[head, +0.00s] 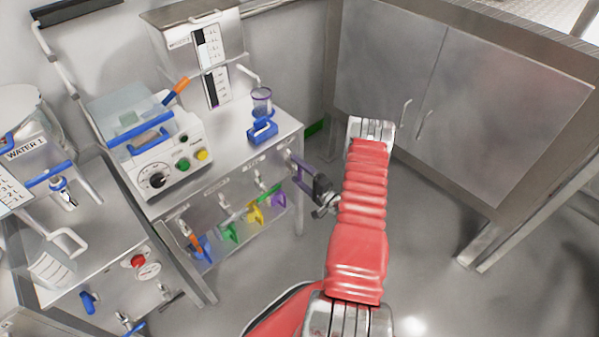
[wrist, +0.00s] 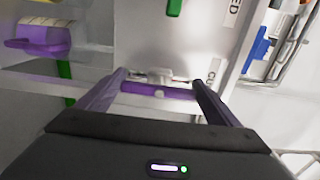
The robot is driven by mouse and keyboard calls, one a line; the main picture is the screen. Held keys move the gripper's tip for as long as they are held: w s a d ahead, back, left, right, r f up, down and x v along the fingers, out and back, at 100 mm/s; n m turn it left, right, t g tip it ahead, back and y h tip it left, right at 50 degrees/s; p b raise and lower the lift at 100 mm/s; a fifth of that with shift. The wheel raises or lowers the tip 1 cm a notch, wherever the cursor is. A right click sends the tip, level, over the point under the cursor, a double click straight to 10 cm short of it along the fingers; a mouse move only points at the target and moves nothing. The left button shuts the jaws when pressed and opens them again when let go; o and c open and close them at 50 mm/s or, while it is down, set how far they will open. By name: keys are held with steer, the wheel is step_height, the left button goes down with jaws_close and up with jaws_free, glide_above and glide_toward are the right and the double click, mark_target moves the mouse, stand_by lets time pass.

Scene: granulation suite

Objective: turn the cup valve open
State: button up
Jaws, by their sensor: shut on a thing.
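The cup valve has a purple bar handle (wrist: 157,91), beside a label (wrist: 215,75) that seems to read CUP. In the wrist view the handle lies crosswise between the two purple fingers of my gripper (wrist: 160,84), which is shut on it. In the head view my gripper (head: 297,160) reaches to the right end of the front panel (head: 215,212), and its fingers largely hide the valve handle there.
A control box (head: 155,160) stands on the bench. A metal cabinet (head: 430,100) is at the right. The floor (head: 450,285) right of my arm is clear.

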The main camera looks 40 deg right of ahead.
steer(key=shift+a+f, duration=0.2)
steer(key=o, duration=0.7)
steer(key=shift+o, duration=1.2)
steer(key=shift+d, duration=0.1)
steer(key=shift+r, duration=0.1)
steer(key=shift+s, duration=0.1)
steer(key=s, duration=1.3)
steer(key=shift+s+d, duration=0.2)
steer(key=shift+s, duration=0.1)
